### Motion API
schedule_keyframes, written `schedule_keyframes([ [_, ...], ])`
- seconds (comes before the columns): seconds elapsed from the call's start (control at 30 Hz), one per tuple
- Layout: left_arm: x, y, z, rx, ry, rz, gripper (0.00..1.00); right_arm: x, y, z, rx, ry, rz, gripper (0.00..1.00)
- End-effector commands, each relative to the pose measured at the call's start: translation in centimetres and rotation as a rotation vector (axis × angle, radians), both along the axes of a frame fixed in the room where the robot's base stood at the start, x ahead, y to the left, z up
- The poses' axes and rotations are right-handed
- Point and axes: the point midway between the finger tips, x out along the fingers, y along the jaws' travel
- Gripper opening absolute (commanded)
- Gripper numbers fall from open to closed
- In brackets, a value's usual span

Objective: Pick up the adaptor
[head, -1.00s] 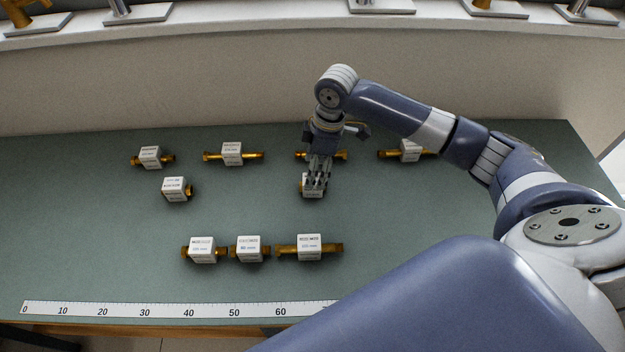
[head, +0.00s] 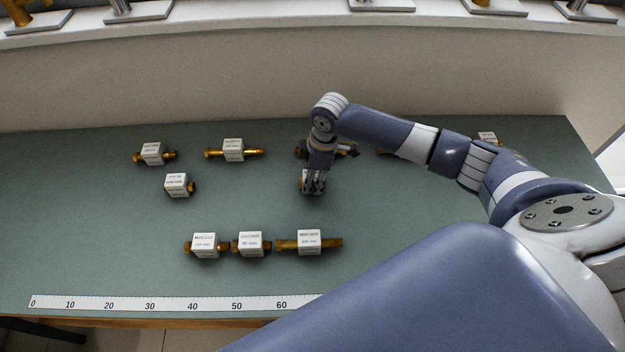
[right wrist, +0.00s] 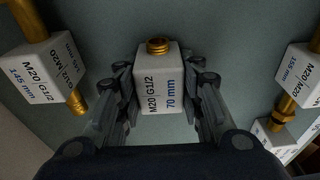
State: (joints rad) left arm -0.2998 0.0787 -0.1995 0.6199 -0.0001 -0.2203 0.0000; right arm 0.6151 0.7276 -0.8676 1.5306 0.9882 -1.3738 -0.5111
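A white cube-shaped adaptor block (right wrist: 160,88) marked "M20/G1/2 70 mm", with a brass threaded end on top of the picture, shows in the middle of the right wrist view. My right gripper (right wrist: 161,90) has one finger on each side of it, very close to its side faces. I cannot tell whether the fingers press on it. In the head view my right gripper (head: 312,188) points down at the table and hides most of this block. My left gripper is in neither view.
Several other white-blocked brass adaptors lie on the green table (head: 110,230), among them one behind my gripper (head: 345,150), one at the back left (head: 233,149) and one in front (head: 308,240). A ruler (head: 150,304) runs along the front edge. A wall (head: 200,75) stands behind.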

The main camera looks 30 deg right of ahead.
Motion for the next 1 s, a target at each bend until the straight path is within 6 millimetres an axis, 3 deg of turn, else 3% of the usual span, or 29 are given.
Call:
schedule_keyframes([
  [0.07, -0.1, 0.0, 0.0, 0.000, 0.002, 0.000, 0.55, 0.0, 0.0, 0.0, 0.000, 0.000, 0.000, 0.09],
  [0.43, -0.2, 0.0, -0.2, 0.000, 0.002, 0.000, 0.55, 0.1, 0.0, 0.6, 0.000, -0.001, -0.001, 0.09],
  [0.8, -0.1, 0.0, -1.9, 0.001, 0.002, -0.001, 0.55, 0.2, 0.0, 7.4, 0.000, -0.006, -0.001, 0.09],
  [1.0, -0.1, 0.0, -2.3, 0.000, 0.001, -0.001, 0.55, 0.1, 0.0, 9.7, 0.000, -0.001, -0.001, 0.09],
])
